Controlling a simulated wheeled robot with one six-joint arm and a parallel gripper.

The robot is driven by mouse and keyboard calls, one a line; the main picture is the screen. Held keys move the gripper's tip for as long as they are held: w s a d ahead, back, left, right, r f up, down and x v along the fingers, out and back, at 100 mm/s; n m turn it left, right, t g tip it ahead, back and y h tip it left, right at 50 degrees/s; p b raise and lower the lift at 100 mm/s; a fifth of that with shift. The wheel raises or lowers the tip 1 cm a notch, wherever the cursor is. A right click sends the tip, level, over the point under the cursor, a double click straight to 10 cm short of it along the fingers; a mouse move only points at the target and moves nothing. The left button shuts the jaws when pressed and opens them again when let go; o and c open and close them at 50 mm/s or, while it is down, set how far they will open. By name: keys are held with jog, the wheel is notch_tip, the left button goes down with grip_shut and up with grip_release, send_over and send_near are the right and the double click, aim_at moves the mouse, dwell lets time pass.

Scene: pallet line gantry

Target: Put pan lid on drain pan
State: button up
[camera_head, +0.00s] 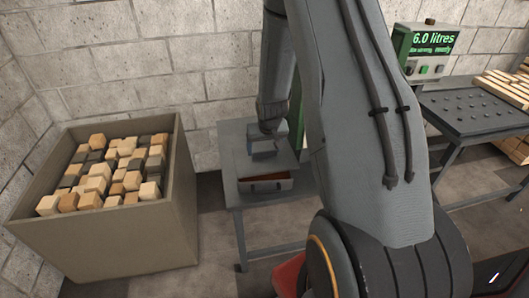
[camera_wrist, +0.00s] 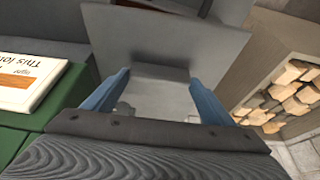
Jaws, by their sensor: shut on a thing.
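The drain pan (camera_head: 268,188) is a small grey tray on a grey table behind my arm. Its reddish-brown inside shows at the front. My gripper (camera_head: 264,148) is above the back of the pan. In the wrist view its two blue fingers (camera_wrist: 158,98) are shut on the pan lid (camera_wrist: 165,38), a flat grey plate. In the head view the lid (camera_head: 283,162) appears just above the rear of the pan, leaving the front uncovered. I cannot tell whether the lid touches the pan. The grip point is partly hidden.
A large bin (camera_head: 120,240) of wooden blocks stands left of the grey table (camera_head: 229,160). A green display unit (camera_head: 428,45) and a dark perforated bench (camera_head: 470,110) are at the right. A printed sign (camera_wrist: 30,80) on a green surface is close in the wrist view.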

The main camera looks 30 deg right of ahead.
aim_at(265, 152)
jog(key=shift+w, duration=0.25)
jog(key=shift+f+p, duration=0.65)
jog(key=shift+f, duration=1.1)
jog(key=shift+f, duration=0.15)
jog(key=o, duration=1.5)
jog(key=shift+c, duration=0.2)
